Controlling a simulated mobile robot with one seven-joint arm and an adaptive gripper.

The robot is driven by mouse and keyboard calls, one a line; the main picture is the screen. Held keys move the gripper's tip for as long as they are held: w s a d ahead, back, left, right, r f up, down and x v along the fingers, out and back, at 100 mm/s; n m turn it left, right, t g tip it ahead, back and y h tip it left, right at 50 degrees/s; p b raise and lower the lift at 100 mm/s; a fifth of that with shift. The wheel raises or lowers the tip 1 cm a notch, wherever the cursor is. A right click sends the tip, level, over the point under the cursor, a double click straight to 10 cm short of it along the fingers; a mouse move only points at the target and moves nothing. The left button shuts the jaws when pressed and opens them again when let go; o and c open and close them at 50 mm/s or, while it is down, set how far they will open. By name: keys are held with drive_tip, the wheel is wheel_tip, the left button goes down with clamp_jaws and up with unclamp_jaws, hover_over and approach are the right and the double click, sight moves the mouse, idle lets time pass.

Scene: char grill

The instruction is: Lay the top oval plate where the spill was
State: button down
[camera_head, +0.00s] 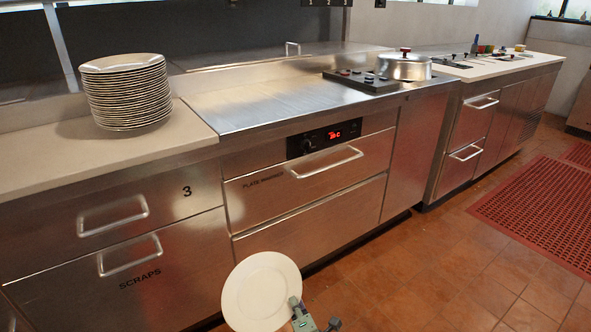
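A stack of several white plates (128,95) stands on the pale counter at the left; its top plate (123,63) looks oval and sits slightly tilted. Another white plate (258,293) with a smooth rim is at the bottom of the view, in front of the drawers, its face turned toward the camera. My gripper (297,304) is at this plate's right rim and appears shut on it, with a fingertip over the rim. The far finger is hidden, and the frame edge cuts off the rest of the gripper. No spill shows in view.
The steel counter top (265,98) is largely clear. A lidded pot (404,67) stands beside a control panel at its far right. The drawer fronts (130,270) and plate-warmer front (310,170) are closed. A red mat (535,210) lies on the tiled floor (430,265), which is otherwise open.

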sight(296, 290)
drive_tip(key=w, duration=0.1)
drive_tip(key=w+m+h, duration=0.1)
drive_tip(key=shift+w+d+f, duration=0.25)
drive_tip(key=shift+w+f, duration=0.05)
drive_tip(key=w+h, duration=0.1)
drive_tip(key=w+r+m, duration=0.1)
drive_tip(key=w, duration=0.1)
drive_tip(key=w+h, duration=0.1)
drive_tip(key=shift+w+r+m+t+h, duration=0.25)
drive_tip(key=shift+r+m+t+h, duration=0.05)
drive_tip(key=shift+r+m+t, duration=0.1)
drive_tip(key=shift+w+a+r+m+h, duration=0.1)
drive_tip(key=shift+w+r+m+h, duration=0.25)
drive_tip(key=shift+w+r, duration=0.35)
drive_tip(key=f, duration=0.4)
drive_tip(key=shift+s, duration=0.4)
drive_tip(key=shift+s+a, duration=0.15)
